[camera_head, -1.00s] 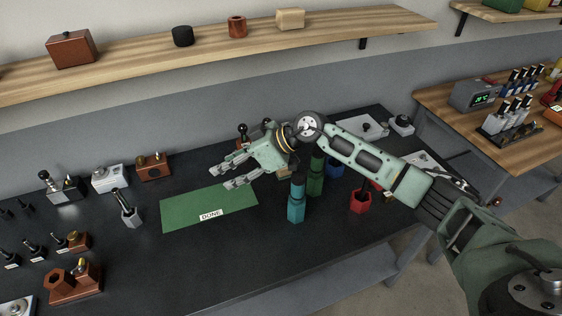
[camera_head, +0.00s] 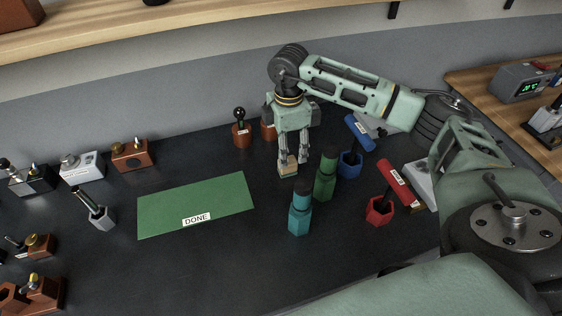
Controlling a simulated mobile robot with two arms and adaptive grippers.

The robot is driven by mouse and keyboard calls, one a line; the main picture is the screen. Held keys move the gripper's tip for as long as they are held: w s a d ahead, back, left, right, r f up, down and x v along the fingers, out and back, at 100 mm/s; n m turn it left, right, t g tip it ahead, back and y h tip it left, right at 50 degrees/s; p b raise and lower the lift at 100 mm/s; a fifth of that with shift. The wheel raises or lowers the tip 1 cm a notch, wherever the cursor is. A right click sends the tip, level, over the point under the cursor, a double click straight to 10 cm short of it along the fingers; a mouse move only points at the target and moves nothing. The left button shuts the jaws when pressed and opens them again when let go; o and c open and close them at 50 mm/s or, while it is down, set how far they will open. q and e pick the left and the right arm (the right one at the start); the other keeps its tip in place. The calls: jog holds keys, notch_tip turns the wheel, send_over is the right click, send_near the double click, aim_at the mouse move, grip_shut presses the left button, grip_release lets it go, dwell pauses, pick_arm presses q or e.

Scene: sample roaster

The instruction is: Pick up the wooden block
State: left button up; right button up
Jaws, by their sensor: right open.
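The wooden block (camera_head: 287,171) is small and light tan. It sits on the black bench behind the teal and green holders. My right gripper (camera_head: 293,160) points straight down over it and is open. Its fingertips are at the height of the block's top; one finger partly covers the block. I cannot tell whether they touch it. My left gripper is not in view.
A green mat (camera_head: 195,205) marked DONE lies left of the block. A teal holder (camera_head: 299,215), a green holder (camera_head: 325,178), a blue holder (camera_head: 351,163) and a red holder (camera_head: 380,209) stand close by. A brown holder (camera_head: 241,134) stands behind. The front bench is clear.

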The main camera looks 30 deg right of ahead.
jog(key=shift+s+a+f+p, duration=0.25)
jog(key=shift+s+f+p, duration=0.15)
jog(key=shift+f, duration=0.25)
notch_tip(320, 180, down, 5)
jog(key=shift+d+r+p, duration=0.1)
jog(key=shift+r+p, duration=0.05)
jog(key=shift+p, duration=0.6)
jog(key=c, duration=1.2)
